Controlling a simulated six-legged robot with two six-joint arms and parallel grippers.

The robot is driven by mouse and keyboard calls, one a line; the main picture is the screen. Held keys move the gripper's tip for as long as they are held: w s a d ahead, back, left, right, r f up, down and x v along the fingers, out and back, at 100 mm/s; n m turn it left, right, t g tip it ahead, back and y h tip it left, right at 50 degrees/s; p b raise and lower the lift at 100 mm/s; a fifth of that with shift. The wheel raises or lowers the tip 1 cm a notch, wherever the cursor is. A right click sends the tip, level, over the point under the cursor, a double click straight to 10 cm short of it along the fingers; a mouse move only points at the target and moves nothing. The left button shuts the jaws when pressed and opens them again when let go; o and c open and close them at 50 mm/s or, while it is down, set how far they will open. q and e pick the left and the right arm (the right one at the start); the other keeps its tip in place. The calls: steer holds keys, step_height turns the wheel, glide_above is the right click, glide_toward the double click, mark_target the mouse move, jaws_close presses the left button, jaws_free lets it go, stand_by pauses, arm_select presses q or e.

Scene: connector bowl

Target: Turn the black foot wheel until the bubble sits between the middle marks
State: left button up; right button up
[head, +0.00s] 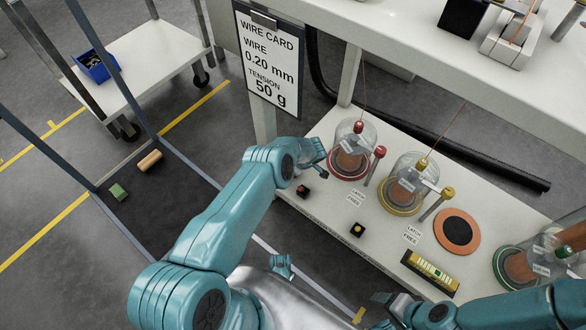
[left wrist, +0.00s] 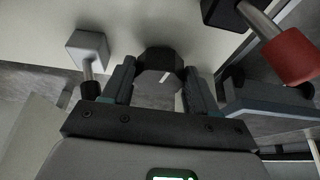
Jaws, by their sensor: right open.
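My left gripper (head: 318,158) is at the bench's left end, beside the red-based glass jar. In the left wrist view, a dark, many-sided wheel (left wrist: 160,66) sits between the fingers of my left gripper (left wrist: 162,88). I cannot tell whether the fingers touch it. No black foot wheel is clear in the head view. My right gripper (head: 392,308) is open and empty off the bench's front edge, left of the level.
An orange and black disc (head: 457,231) lies between. Two small black blocks, one red-topped (head: 303,191) and one yellow-topped (head: 357,230), sit near the front. A wire card (head: 268,65) hangs behind.

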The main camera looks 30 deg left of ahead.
arm_select(q)
steer(key=n+b, duration=0.2)
steer(key=b, duration=0.1)
steer(key=shift+w+f+g+b, duration=0.15)
steer(key=shift+f+g+b, duration=0.15)
steer(key=shift+f+g, duration=0.1)
steer(key=shift+r+n, duration=0.2)
steer(key=shift+n, duration=0.1)
steer(key=shift+r, duration=0.15)
steer(key=o, duration=0.8)
steer(key=shift+r, duration=0.1)
